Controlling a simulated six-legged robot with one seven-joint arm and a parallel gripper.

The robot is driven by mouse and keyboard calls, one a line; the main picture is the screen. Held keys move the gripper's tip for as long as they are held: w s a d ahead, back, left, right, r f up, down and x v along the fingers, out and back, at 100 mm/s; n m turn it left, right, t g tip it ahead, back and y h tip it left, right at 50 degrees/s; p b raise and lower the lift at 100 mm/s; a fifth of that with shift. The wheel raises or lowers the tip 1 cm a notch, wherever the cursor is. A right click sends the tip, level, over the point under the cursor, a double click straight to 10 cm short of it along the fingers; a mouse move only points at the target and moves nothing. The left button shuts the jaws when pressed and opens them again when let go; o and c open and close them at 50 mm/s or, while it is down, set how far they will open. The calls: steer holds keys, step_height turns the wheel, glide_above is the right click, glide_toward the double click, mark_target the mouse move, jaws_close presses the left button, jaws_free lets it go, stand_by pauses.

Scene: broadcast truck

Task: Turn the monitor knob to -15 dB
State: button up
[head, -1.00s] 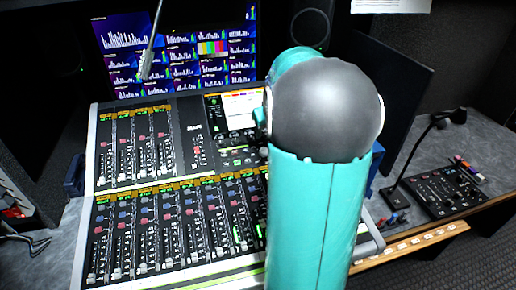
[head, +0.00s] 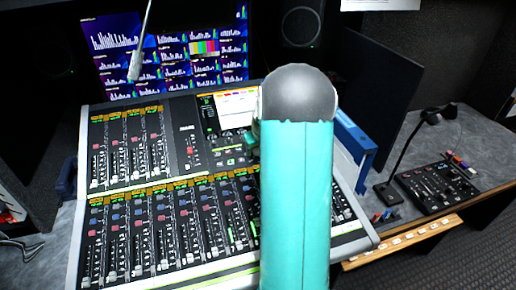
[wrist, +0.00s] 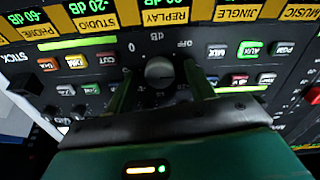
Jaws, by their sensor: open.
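The monitor knob (wrist: 160,72), a small round grey cap, shows in the wrist view on the dark panel. The marks "0", "dB" and "OFF" stand around it. I cannot make out where its pointer is. My gripper (wrist: 162,90) is open, with one finger on each side of the knob. I cannot tell whether either finger touches it. In the head view my teal arm covers the knob and most of my gripper, in front of the mixing console (head: 75,235).
Lit buttons (wrist: 250,48) and orange channel labels (wrist: 165,17) lie close around the knob. Monitor screens (head: 170,50) stand behind the console. A thin microphone (head: 138,55) hangs at the upper left. A small control box (head: 437,187) sits on the right counter.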

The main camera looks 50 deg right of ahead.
steer(key=c, duration=1)
steer(key=shift+m, duration=0.3)
steer(key=shift+o, duration=0.2)
steer(key=m, duration=0.3)
steer(key=shift+m, duration=0.3)
steer(key=m, duration=0.4)
steer(key=shift+m, duration=0.3)
steer(key=m, duration=0.8)
steer(key=shift+s+m, duration=0.1)
steer(key=shift+m, duration=0.3)
